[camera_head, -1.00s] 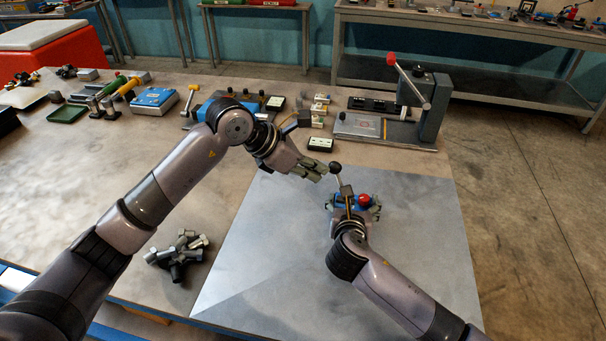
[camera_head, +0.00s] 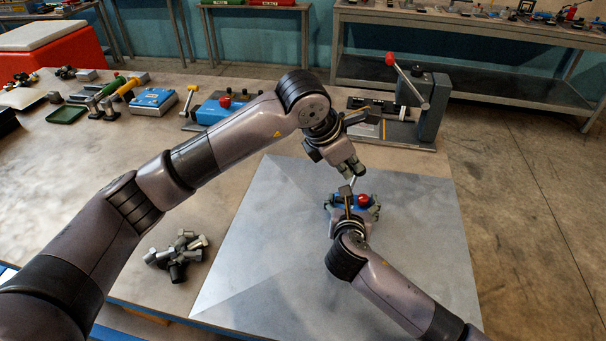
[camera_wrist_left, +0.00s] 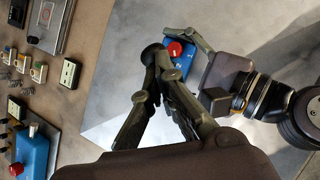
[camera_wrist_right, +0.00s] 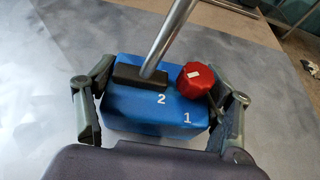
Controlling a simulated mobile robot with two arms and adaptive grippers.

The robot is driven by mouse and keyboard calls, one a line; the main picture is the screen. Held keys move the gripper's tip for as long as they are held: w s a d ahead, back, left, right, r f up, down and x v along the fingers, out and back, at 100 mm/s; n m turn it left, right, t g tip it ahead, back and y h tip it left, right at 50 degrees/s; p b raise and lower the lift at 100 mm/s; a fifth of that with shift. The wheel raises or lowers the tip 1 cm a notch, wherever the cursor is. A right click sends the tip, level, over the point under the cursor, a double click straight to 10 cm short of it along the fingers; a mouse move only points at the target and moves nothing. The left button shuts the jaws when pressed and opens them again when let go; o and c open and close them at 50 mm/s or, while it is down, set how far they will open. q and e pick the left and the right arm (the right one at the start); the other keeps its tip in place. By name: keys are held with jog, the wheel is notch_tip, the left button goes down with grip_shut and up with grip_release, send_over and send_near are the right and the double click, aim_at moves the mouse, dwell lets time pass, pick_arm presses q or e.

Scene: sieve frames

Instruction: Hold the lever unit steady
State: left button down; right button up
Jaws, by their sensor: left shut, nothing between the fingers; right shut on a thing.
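The lever unit is a blue box (camera_wrist_right: 150,106) with a red knob (camera_wrist_right: 195,80), a silver lever (camera_wrist_right: 168,35) and the numbers 1 and 2. In the head view the box (camera_head: 334,201) is partly hidden by my right gripper (camera_head: 352,205). My right gripper is shut on the box, one finger on each side. My left gripper (camera_head: 352,170) is shut just above the unit, at the lever's top. In the left wrist view the black lever knob (camera_wrist_left: 152,52) is at the left fingertips (camera_wrist_left: 152,66); I cannot tell if they touch.
A grey mat (camera_head: 270,260) lies under the unit, with clear room around it. A pile of grey metal fittings (camera_head: 176,254) lies left of the mat. A grey press with a red-tipped handle (camera_head: 430,105) stands behind. A blue device (camera_head: 214,110) stands at the back left.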

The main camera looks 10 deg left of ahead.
pick_arm(q)
jog(key=shift+r, duration=0.15)
jog(key=shift+r, duration=0.65)
jog(key=shift+a, duration=0.15)
jog(key=s+v, duration=0.1)
jog(key=v, duration=1.2)
jog(key=shift+f, duration=0.15)
